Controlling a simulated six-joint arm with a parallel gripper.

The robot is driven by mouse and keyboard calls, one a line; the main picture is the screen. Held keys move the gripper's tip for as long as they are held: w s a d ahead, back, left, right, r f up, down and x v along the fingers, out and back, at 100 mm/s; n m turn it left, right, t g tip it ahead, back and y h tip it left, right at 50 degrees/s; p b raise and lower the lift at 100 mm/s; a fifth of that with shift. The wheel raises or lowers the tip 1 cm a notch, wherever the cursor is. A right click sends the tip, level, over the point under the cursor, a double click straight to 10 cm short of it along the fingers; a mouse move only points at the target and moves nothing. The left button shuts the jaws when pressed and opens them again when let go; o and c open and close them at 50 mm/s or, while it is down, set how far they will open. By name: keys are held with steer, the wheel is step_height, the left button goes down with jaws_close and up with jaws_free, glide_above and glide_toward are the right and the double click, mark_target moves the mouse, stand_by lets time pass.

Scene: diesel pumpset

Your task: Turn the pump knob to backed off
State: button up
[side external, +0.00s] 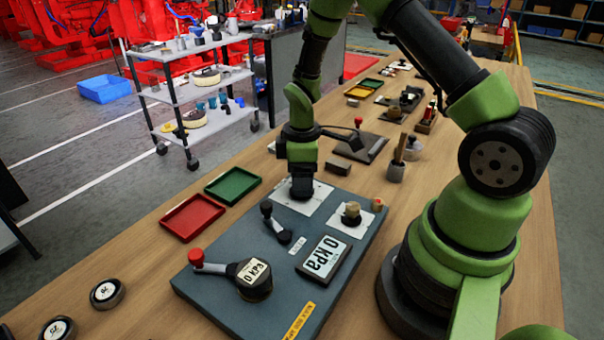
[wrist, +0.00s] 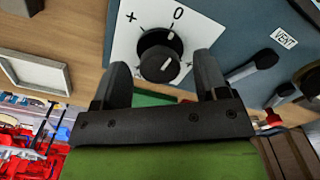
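A round black knob (wrist: 160,55) with a white mark sits on a white dial plate (wrist: 200,30) printed with a plus sign and a 0. The same white plate shows in the side view (side external: 322,196), but my gripper hides the knob there. My gripper (wrist: 163,78) is open, with one finger on each side of the knob in the wrist view. I cannot tell whether the fingers touch it. In the side view my gripper (side external: 302,188) points down over this plate. The blue-grey panel (side external: 215,297) carries the plate.

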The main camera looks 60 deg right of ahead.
steer(key=shift+r, duration=0.1)
step_height(320, 180, up, 10)
stand_by(0.4)
steer(key=s+a+r+m+t, duration=0.2)
steer(key=s+a+r+m, duration=0.1)
steer(key=r, duration=0.3)
steer(key=s+a+r+m+t, duration=0.2)
steer(key=s+a+r, duration=0.1)
steer(key=r, duration=0.3)
steer(key=s+a+r+m+t+y, duration=0.2)
steer(key=s+a+r+m+t, duration=0.1)
steer(key=s, duration=0.6)
steer(key=a+m, duration=0.1)
steer(key=m, duration=0.1)
steer(key=shift+a+r+m, duration=0.15)
steer(key=shift+r+m, duration=0.2)
steer(key=shift+m, duration=0.05)
